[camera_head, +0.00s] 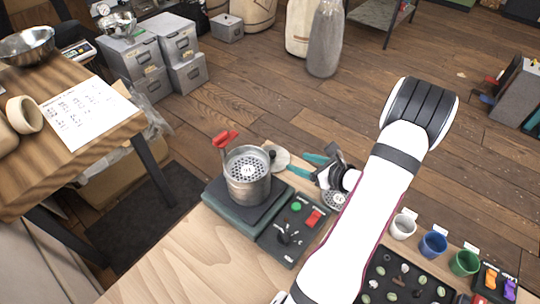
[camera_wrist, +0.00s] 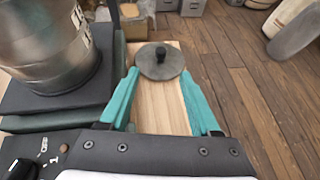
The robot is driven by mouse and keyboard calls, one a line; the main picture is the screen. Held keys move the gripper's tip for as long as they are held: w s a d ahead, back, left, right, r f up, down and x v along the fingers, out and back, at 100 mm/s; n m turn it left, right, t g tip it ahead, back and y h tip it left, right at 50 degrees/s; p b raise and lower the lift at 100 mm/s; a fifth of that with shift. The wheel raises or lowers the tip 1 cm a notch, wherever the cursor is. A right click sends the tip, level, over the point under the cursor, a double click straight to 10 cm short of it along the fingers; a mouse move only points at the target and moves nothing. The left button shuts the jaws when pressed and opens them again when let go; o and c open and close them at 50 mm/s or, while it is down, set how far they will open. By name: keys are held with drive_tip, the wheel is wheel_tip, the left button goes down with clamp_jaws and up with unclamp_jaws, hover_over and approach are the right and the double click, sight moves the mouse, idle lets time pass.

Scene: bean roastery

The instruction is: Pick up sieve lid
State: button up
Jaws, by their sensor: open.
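The sieve lid is a flat grey disc with a black knob; it lies on the pale wooden table just ahead of my gripper. In the wrist view the lid (camera_wrist: 160,67) appears between and slightly beyond the teal fingertips. In the head view the lid (camera_head: 281,160) is beside the metal sieve canister, partly hidden by it. My gripper (camera_head: 303,166) is open and empty, its two fingers pointing at the lid. In the wrist view my gripper (camera_wrist: 158,76) has its fingers spread on either side of the lid's near part; I cannot tell their height above it.
The metal canister (camera_head: 247,177) with a red handle stands on a dark base (camera_head: 225,212), close left of the lid. A control box (camera_head: 293,232) with buttons is in front. Floor is beyond the table edge.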

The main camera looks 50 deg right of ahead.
sight(273, 153)
drive_tip(key=x, duration=1.2)
drive_tip(key=shift+w+d+f, duration=0.15)
drive_tip(key=shift+w, duration=0.15)
clamp_jaws()
